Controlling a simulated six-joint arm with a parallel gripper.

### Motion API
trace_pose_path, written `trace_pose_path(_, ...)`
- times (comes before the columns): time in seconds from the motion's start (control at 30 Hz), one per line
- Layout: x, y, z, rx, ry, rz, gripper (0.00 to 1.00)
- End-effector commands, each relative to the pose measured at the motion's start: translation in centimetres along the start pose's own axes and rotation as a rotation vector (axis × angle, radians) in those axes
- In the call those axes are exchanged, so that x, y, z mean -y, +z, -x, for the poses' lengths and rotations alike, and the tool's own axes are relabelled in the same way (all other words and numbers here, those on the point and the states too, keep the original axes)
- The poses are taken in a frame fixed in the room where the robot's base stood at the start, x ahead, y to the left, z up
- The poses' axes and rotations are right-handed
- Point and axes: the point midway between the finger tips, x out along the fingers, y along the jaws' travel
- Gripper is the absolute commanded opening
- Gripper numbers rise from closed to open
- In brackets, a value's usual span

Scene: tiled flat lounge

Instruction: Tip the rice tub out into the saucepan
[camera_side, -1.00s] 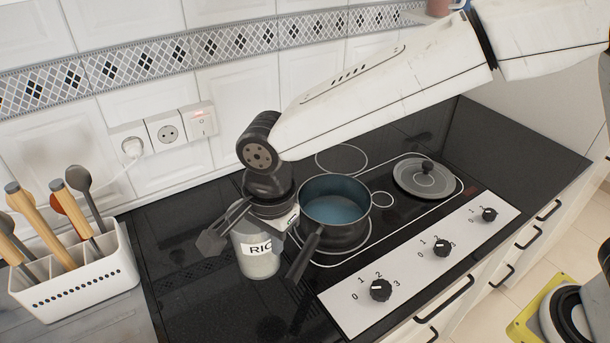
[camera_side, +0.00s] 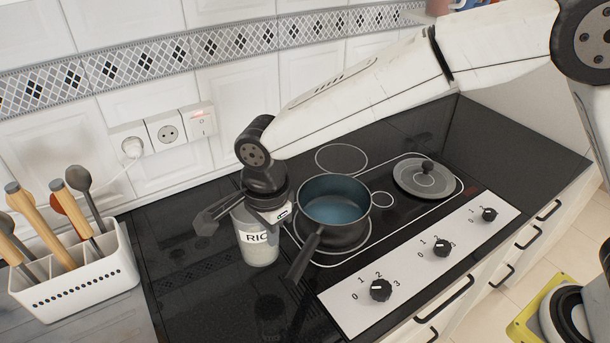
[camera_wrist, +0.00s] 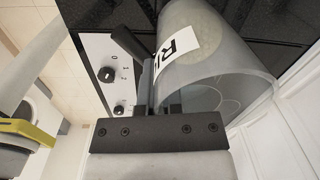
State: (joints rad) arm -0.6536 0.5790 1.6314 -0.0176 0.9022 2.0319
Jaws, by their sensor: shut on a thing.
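The rice tub (camera_side: 262,254) is a clear, roughly upright container with a white label and pale contents low inside. My gripper (camera_side: 245,212) is shut on its upper part from above and hides part of the rim. In the wrist view the tub (camera_wrist: 225,62) shows its open mouth, with my gripper (camera_wrist: 165,108) at its wall. Whether the tub touches the worktop I cannot tell. The saucepan (camera_side: 336,230) stands on the hob just right of the tub, dark outside and blue inside. Its handle points toward the front left, close to the tub.
A white holder (camera_side: 78,290) with several utensils stands at the left. A grey lid (camera_side: 424,178) lies on the hob at the right. The knob panel (camera_side: 420,258) runs along the front. Sockets (camera_side: 168,132) and a plugged-in cable are on the tiled wall behind.

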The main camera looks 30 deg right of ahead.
Motion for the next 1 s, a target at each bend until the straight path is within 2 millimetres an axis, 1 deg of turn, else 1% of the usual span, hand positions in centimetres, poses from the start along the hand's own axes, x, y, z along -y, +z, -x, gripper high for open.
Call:
trace_pose_path(0.1, 1.7, -1.3, -1.6, -0.005, 0.002, -0.106, 0.00)
trace_pose_path(0.3, 4.3, -3.5, -4.3, -0.011, 0.001, -0.294, 0.00)
trace_pose_path(0.43, 5.7, -5.0, -5.9, -0.014, 0.000, -0.407, 0.00)
trace_pose_path(0.6, 7.0, -6.6, -7.6, -0.017, -0.001, -0.516, 0.00)
trace_pose_path(0.77, 7.5, -7.3, -8.4, -0.018, -0.002, -0.570, 0.00)
trace_pose_path(1.0, 7.7, -7.5, -8.5, -0.018, -0.003, -0.584, 0.00)
